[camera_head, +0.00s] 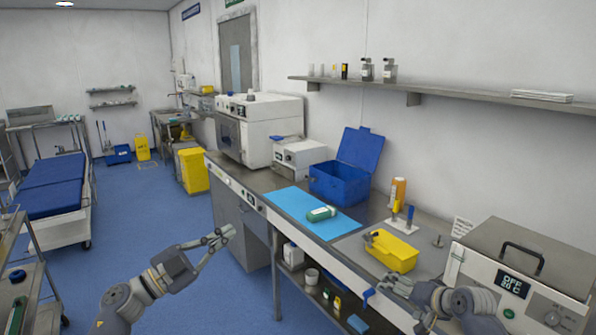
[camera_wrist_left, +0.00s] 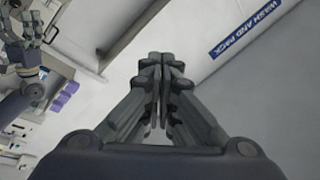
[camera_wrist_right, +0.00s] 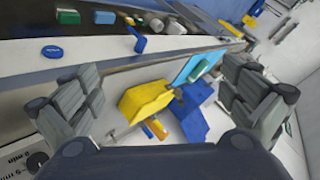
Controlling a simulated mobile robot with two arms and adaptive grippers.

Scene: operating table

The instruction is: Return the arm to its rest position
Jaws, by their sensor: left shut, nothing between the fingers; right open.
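My left gripper (camera_head: 222,238) is shut and empty, held in the air left of the counter in the head view. Its closed fingers (camera_wrist_left: 160,75) fill the middle of the left wrist view. My right gripper (camera_head: 378,290) is at the lower right of the head view, by the counter's front edge. In the right wrist view its fingers (camera_wrist_right: 165,95) are spread wide and hold nothing. A yellow bin (camera_head: 395,251) stands on the counter beyond the right gripper; it also shows between the fingers in the right wrist view (camera_wrist_right: 143,101).
Open shelves lie below. The blue floor (camera_head: 140,220) left of the counter is free.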

